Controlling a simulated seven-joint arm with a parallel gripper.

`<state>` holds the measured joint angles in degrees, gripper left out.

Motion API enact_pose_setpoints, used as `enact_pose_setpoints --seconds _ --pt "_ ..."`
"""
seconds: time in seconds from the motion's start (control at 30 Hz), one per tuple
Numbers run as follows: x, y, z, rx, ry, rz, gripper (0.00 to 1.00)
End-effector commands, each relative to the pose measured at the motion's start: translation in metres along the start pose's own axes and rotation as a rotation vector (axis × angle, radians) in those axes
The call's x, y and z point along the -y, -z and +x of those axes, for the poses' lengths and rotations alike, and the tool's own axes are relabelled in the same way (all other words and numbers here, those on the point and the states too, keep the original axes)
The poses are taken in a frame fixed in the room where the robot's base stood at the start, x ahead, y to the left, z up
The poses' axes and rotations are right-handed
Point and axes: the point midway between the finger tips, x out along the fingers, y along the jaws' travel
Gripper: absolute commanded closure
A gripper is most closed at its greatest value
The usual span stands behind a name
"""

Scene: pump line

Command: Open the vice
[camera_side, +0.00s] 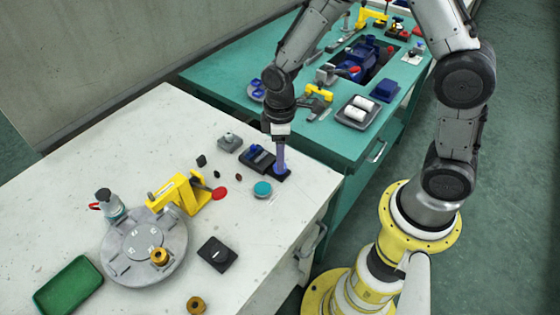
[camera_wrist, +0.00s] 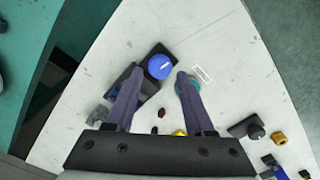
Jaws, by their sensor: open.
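A small dark block with a blue part (camera_side: 257,155), which looks like the vice, sits on the white bench in the side view. In the wrist view, its round blue knob (camera_wrist: 160,66) with a white mark sits on a black plate. My gripper (camera_side: 281,168) points down at the right end of the block. In the wrist view my gripper (camera_wrist: 160,74) is open, with one finger on each side of the knob. I cannot tell whether the fingers touch it. The left finger hides part of the dark body; in the side view the fingers mostly hide the knob.
A teal disc (camera_side: 262,189) lies close in front, partly behind the right finger in the wrist view. A yellow clamp (camera_side: 178,193) and a grey round turntable (camera_side: 118,262) stand left. A grey block (camera_side: 229,142) stands behind. The white bench (camera_side: 275,240) is clear at front right.

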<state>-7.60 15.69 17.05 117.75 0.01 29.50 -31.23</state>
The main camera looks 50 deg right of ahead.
Motion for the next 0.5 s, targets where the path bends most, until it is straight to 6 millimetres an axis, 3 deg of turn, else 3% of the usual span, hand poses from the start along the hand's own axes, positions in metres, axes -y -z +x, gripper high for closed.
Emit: enact_pose_setpoints --seconds 0.2,0.5 --pt "0.0 -0.001 0.026 0.002 0.001 0.0 0.46" --pt "0.0 0.0 0.032 0.0 0.0 0.0 0.46"
